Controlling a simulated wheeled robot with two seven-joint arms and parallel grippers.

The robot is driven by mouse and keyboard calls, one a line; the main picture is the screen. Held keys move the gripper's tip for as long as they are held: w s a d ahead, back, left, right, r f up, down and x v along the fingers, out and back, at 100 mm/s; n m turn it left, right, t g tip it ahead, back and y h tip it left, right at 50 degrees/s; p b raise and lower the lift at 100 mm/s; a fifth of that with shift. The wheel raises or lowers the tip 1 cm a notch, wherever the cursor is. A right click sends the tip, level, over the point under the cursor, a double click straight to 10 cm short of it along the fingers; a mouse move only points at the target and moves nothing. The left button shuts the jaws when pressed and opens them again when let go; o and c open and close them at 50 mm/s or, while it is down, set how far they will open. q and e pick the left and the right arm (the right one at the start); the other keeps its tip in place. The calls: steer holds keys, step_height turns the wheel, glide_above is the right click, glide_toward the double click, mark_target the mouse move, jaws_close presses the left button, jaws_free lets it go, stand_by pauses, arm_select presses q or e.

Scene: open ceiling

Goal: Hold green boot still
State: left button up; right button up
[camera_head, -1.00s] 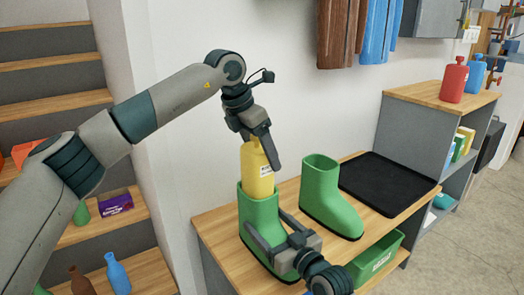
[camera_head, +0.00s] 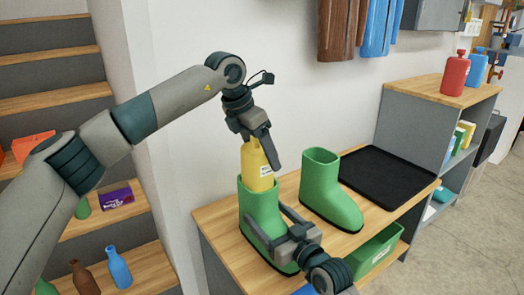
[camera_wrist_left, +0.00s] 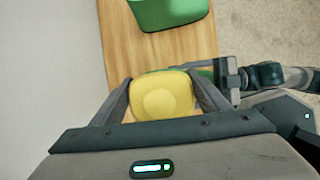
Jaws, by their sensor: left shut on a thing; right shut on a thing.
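A green boot (camera_head: 262,208) stands upright on the wooden bench top. My right gripper (camera_head: 272,226) is shut on its shaft from the front. My left gripper (camera_head: 262,146) is shut on the bottle from above. In the left wrist view the yellow bottle (camera_wrist_left: 162,95) sits between the left gripper's fingers, seen from the top. A second green boot (camera_head: 328,190) stands to the right, with no gripper on it; part of it shows in the left wrist view (camera_wrist_left: 168,10).
A black tray (camera_head: 388,178) lies on the bench (camera_head: 218,222) behind the second boot. A green bin (camera_head: 375,252) is on the lower shelf. The white wall is close behind the bench. A shelf unit with red and blue bottles (camera_head: 455,75) stands at the right.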

arm_select(q)
steer(key=shift+f, duration=2.3)
steer(key=o, duration=1.3)
steer(key=shift+o, duration=0.9)
steer(key=shift+f, duration=0.1)
steer(key=shift+s, duration=0.1)
steer(key=v, duration=1.2)
steer(key=shift+r, duration=0.2)
